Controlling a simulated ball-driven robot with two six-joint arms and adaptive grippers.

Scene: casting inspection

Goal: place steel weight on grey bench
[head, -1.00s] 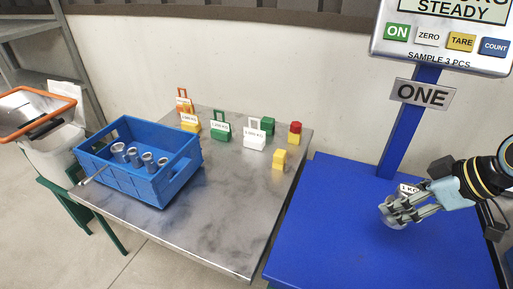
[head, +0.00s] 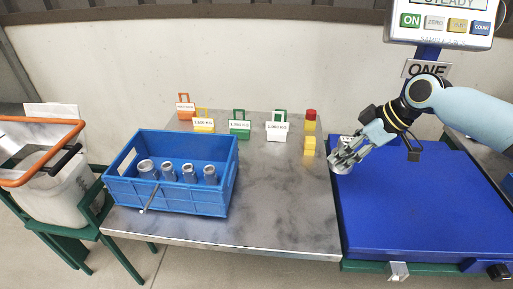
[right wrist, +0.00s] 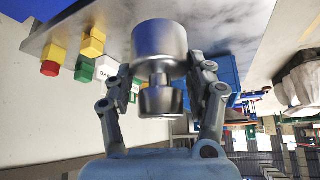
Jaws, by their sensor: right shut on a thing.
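The steel weight (right wrist: 159,42) is a shiny cylinder with a narrow neck and a knob. My right gripper (right wrist: 162,84) is shut on it, with fingers on both sides of the neck. In the head view my right gripper (head: 349,153) holds the weight (head: 341,169) near the left edge of the blue scale platform, beside the right edge of the grey bench (head: 280,205). I cannot tell its exact height. My left gripper is not in view.
A blue crate (head: 170,200) with several steel weights (head: 168,171) stands on the bench's left. Labelled white (head: 277,131), green (head: 240,130) and yellow blocks (head: 309,146) line its back and right. The bench's middle is bare. The blue scale platform (head: 430,200) is empty.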

